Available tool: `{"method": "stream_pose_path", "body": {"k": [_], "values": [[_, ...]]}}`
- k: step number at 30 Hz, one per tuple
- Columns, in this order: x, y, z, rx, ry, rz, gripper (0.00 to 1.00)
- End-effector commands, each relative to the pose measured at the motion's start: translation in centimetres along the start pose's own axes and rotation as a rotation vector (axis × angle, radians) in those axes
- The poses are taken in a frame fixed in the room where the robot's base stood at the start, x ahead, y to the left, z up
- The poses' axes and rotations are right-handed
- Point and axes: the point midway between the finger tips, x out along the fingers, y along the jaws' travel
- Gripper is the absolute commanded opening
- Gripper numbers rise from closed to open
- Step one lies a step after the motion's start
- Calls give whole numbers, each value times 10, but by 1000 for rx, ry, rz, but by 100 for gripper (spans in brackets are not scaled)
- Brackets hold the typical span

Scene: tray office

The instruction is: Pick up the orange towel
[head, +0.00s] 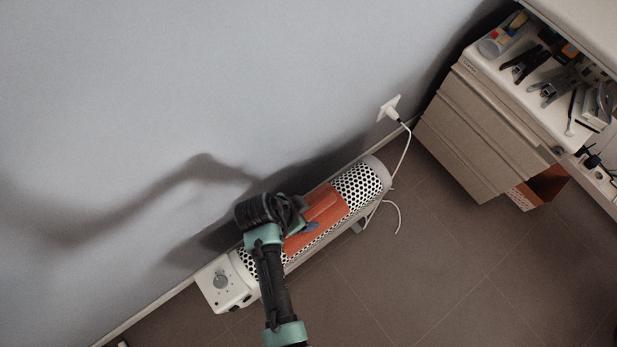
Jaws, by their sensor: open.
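The orange towel (325,207) lies draped over the top of a white perforated heater (358,186) that stands along the wall. The towel's left part is hidden behind my gripper and wrist. My gripper (308,230) is over the left part of the towel, and its fingers are small and partly hidden. It is open. I cannot tell whether the fingers touch the towel.
The heater's control end with a dial (220,281) is at lower left. A white cord runs from its right end to a wall socket (389,107). A drawer cabinet (480,130) with tools on top stands at right. The tiled floor (440,270) in front is clear.

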Motion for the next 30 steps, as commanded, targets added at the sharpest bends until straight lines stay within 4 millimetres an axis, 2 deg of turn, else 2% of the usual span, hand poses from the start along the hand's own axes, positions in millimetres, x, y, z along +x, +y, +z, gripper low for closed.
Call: {"method": "stream_pose_path", "body": {"k": [1,4,12,24,30], "values": [[10,0,0,2,0,1,70],[19,0,0,2,0,1,70],[20,0,-1,1,0,-1,70],[20,0,0,1,0,-1,0],[20,0,-1,1,1,-1,0]]}}
